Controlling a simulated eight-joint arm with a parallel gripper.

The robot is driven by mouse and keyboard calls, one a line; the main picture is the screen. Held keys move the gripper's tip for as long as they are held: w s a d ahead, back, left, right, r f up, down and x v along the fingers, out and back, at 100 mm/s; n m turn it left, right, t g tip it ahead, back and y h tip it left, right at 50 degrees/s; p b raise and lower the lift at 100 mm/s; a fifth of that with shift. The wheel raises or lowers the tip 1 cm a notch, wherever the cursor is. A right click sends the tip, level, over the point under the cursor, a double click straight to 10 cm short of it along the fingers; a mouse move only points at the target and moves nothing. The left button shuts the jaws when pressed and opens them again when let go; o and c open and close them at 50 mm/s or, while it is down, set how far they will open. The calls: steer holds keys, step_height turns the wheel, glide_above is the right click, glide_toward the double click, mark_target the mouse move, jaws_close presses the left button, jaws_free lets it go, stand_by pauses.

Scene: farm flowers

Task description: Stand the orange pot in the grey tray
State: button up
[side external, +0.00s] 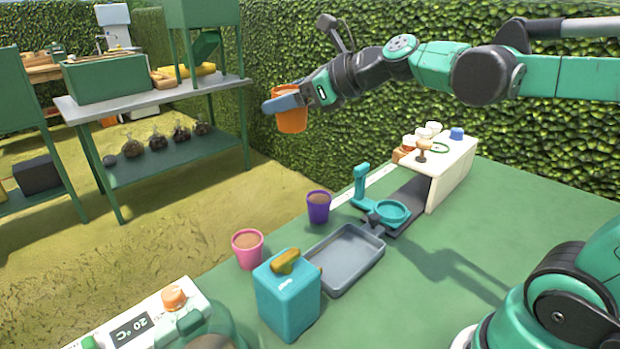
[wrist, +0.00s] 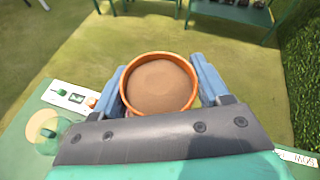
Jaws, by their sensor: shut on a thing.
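The orange pot (side external: 292,121), filled with brown soil, is held high in the air in my gripper (side external: 284,104), well above the table. In the wrist view the pot (wrist: 158,85) sits upright between the two blue-grey fingers of my gripper (wrist: 160,88), which are shut on its sides. The grey tray (side external: 345,258) lies empty on the green table, below and to the right of the pot in the side view. The tray does not show in the wrist view.
A pink pot (side external: 248,250) and a purple pot (side external: 318,207) stand left of and behind the tray. A teal box (side external: 287,303) stands close at its front left, and a teal stand with a ring (side external: 390,212) behind it. A white shelf (side external: 452,165) holds small items.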

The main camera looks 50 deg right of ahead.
mark_target(288, 125)
steer(key=n+y, duration=0.1)
steer(key=w+f+n+g+y, duration=0.1)
steer(key=f+n+y, duration=0.1)
steer(key=shift+w+a+g+y, duration=0.2)
steer(key=shift+w+g+y, duration=0.1)
steer(key=shift+w+g, duration=0.1)
steer(key=n+g+y, duration=0.1)
steer(key=f+n+g+y, duration=0.1)
steer(key=n, duration=0.1)
steer(key=f+n+g+y, duration=0.1)
steer(key=shift+w+d+n+g, duration=0.1)
steer(key=shift+d+n+g, duration=0.1)
steer(key=shift+n+g, duration=0.1)
steer(key=shift+s+d+f+n+g+y, duration=0.25)
steer(key=shift+n+g+y, duration=0.2)
steer(key=shift+n+g, duration=0.25)
steer(key=shift+s+d+f+n+g+y, duration=0.15)
steer(key=shift+f+n+g+y, duration=0.1)
steer(key=shift+n+g+y, duration=0.3)
step_height(288, 125, down, 20)
steer(key=shift+r, duration=0.15)
